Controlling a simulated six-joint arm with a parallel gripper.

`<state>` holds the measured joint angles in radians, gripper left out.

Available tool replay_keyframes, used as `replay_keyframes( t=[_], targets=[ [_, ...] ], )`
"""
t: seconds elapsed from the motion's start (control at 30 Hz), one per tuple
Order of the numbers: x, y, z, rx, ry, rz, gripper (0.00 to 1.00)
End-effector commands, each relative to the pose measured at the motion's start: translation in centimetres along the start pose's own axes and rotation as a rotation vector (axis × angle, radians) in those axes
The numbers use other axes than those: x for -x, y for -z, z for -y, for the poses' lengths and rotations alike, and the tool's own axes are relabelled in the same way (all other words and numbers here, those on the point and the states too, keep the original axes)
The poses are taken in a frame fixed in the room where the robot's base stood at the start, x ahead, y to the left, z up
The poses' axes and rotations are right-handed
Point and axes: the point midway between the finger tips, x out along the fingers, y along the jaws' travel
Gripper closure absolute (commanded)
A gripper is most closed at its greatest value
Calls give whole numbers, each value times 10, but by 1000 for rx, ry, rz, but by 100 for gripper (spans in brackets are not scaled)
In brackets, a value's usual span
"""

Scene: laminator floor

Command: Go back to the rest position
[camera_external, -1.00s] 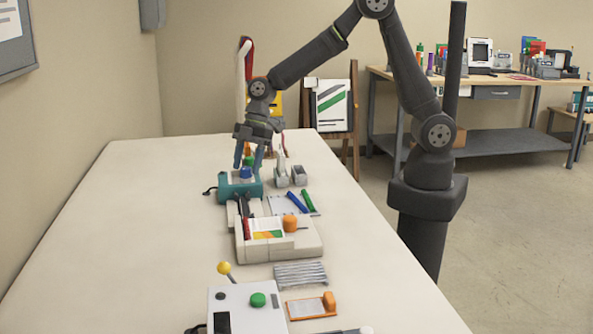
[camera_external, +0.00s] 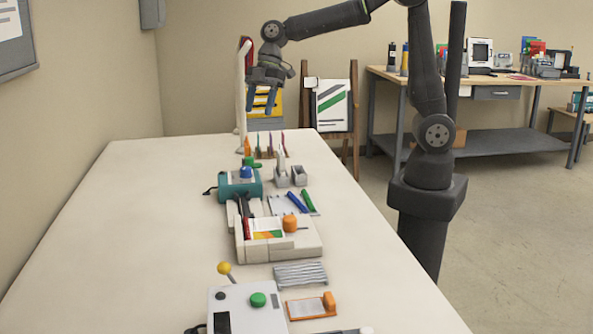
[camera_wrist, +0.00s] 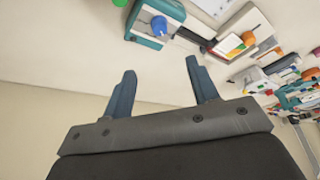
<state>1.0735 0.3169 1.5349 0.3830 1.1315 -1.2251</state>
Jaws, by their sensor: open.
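My gripper (camera_external: 261,103) is open and empty, raised in the air above the far part of the white table (camera_external: 110,220). In the wrist view its two blue-grey fingers (camera_wrist: 160,88) stand apart with nothing between them. Below it and nearer the camera, a teal device with a blue knob (camera_external: 240,184) sits on the table. The same teal device also shows in the wrist view (camera_wrist: 146,38), beyond the fingertips and apart from them.
A white laminator-like machine with an orange knob (camera_external: 280,240) and a control box with a green button (camera_external: 247,310) stand nearer. A tape dispenser (camera_external: 281,172) is beside the teal device. A tall white stand (camera_external: 241,95) is close behind the gripper. The table's left side is clear.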

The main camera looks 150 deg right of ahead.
Motion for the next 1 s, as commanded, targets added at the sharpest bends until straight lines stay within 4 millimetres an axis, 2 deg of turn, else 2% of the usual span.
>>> replay_keyframes(
  t=[0.5, 0.63, 0.77, 1.0],
  targets=[
    [0, 0, 0, 0, 0, 0, 46],
    [-6, 0, 0, 1, 1, 0, 46],
    [-23, 0, 1, 1, 3, 1, 46],
    [-70, 0, 1, 1, 4, 2, 46]
  ],
)
